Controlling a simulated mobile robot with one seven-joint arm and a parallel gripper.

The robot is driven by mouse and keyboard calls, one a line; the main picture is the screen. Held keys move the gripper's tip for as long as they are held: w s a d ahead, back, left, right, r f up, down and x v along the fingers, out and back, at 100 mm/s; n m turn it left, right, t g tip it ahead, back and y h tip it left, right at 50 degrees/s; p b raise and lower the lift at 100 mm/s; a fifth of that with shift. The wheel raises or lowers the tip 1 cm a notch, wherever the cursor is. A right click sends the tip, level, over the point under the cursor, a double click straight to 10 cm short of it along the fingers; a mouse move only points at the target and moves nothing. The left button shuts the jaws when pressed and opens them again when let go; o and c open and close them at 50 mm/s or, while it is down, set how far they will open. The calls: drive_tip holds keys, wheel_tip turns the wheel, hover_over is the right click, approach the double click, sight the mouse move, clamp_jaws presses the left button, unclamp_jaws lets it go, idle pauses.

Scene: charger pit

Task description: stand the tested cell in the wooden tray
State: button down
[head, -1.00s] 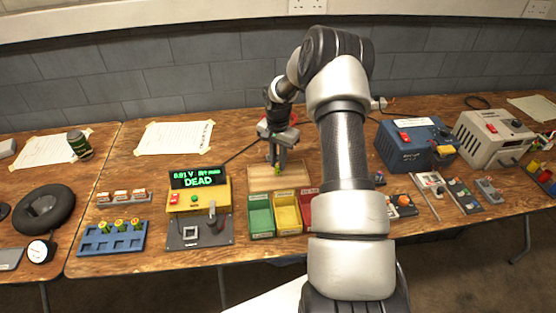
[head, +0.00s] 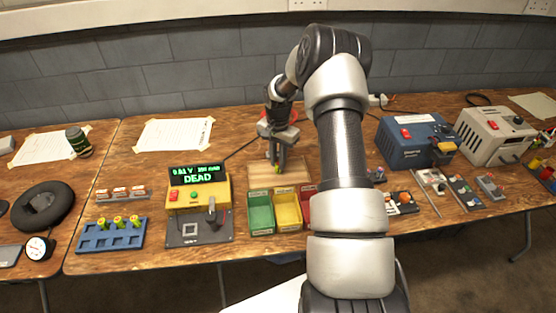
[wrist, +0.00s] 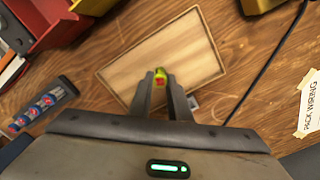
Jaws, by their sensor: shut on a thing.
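The wooden tray (head: 262,178) is a shallow, light-wood tray behind the coloured bins in the head view; it also shows in the wrist view (wrist: 190,45). My gripper (head: 277,168) points down over the tray. In the wrist view my gripper (wrist: 160,84) is shut on the cell (wrist: 160,76), a small yellow-green piece with a red mark between the fingertips. Most of the cell is hidden by the fingers. I cannot tell whether its base touches the tray floor. The tester (head: 198,200) reads "DEAD" on its green display.
Green (head: 260,215), yellow (head: 287,210) and red bins stand in front of the tray, the red one partly behind my arm. A blue rack (head: 110,236) with several cells is at left. A black cable (wrist: 265,65) runs beside the tray.

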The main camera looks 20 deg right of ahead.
drive_tip(key=shift+f+b, duration=0.3)
drive_tip(key=shift+b, duration=0.05)
idle(0.7)
drive_tip(key=c, duration=1.6)
unclamp_jaws()
drive_tip(key=shift+o, duration=0.2)
drive_tip(key=shift+r+p, duration=1.8)
drive_tip(key=shift+r, duration=1.75)
